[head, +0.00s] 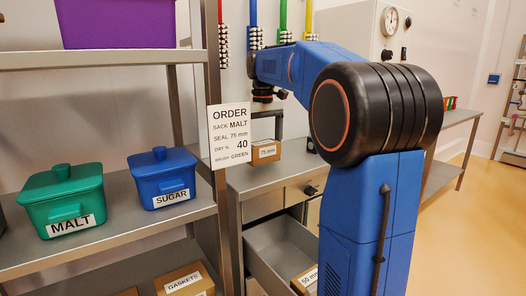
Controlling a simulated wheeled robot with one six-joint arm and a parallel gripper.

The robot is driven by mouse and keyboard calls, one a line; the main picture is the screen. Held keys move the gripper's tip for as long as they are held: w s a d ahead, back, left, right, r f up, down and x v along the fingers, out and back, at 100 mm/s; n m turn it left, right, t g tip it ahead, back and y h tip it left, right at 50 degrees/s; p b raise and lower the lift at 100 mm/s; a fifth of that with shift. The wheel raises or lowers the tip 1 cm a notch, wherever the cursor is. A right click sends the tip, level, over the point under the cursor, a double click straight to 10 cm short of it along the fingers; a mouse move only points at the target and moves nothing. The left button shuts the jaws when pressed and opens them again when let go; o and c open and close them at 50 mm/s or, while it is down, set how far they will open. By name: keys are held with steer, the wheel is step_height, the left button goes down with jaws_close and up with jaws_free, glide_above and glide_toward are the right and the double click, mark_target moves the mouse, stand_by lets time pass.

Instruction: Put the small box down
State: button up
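The small box (264,155) is brown cardboard with a white label reading "75 mm". It is at the worktop of the drawer cabinet (238,180), beside the order sign. I cannot tell whether its underside touches the worktop. My gripper (265,135) points down over the box. Its right finger reaches the box's right side, and the finger gap matches the box's width, so it looks shut on the box. The order sign (231,135) hides the left finger and perhaps the box's left edge.
An open drawer (270,255) below holds a "50 mm" box (306,280). The left shelf holds a green MALT bin (64,195) and a blue SUGAR bin (163,172), with a GASKETS box (185,280) below. A shelf post (212,90) stands close left of my gripper. Coloured hoses hang behind.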

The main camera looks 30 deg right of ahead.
mark_target(263, 143)
steer(key=shift+f, duration=0.8)
steer(key=shift+f, duration=0.15)
steer(key=o, duration=1)
step_height(263, 143, up, 12)
steer(key=shift+r, duration=0.2)
